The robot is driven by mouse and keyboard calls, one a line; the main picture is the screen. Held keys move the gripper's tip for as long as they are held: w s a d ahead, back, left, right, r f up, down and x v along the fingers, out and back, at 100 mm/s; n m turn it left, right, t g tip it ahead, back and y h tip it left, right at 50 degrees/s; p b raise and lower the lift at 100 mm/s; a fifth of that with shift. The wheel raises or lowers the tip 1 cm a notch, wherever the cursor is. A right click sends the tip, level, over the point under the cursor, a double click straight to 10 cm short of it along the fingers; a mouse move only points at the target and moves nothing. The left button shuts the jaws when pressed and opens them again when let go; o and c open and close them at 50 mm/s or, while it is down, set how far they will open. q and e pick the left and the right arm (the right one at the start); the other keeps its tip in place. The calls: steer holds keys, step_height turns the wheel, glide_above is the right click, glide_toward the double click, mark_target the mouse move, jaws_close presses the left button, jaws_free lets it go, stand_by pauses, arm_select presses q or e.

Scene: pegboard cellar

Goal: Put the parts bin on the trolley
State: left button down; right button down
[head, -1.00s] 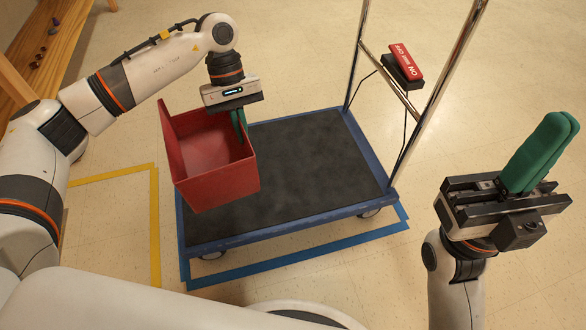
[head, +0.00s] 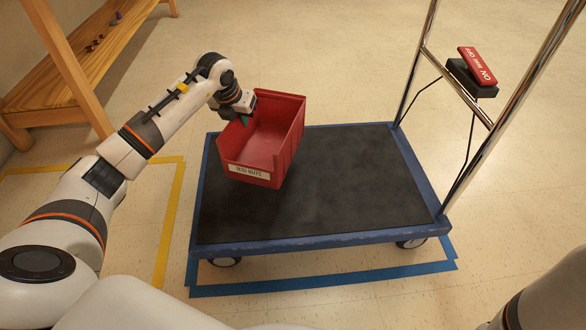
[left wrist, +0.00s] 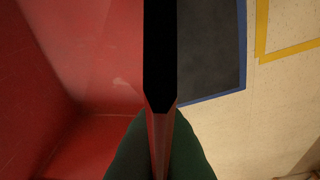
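The red parts bin (head: 262,150), with a white label on its front, is over the left part of the trolley's dark deck (head: 345,190). The trolley has a blue rim. I cannot tell whether the bin touches the deck. My right gripper is out of view; only part of that arm shows at lower right.
Yellow tape (head: 172,215) and blue tape (head: 330,280) mark the floor. A wooden bench (head: 90,60) stands at upper left. The deck's middle and right are clear.

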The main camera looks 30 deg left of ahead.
mark_target(246, 145)
arm_select(q)
step_height(246, 145, down, 10)
steer(key=b, duration=0.6)
steer(key=shift+b, duration=0.4)
steer(key=shift+r, duration=0.2)
steer(key=c, duration=1.7)
jaws_free()
steer(key=shift+f, duration=0.1)
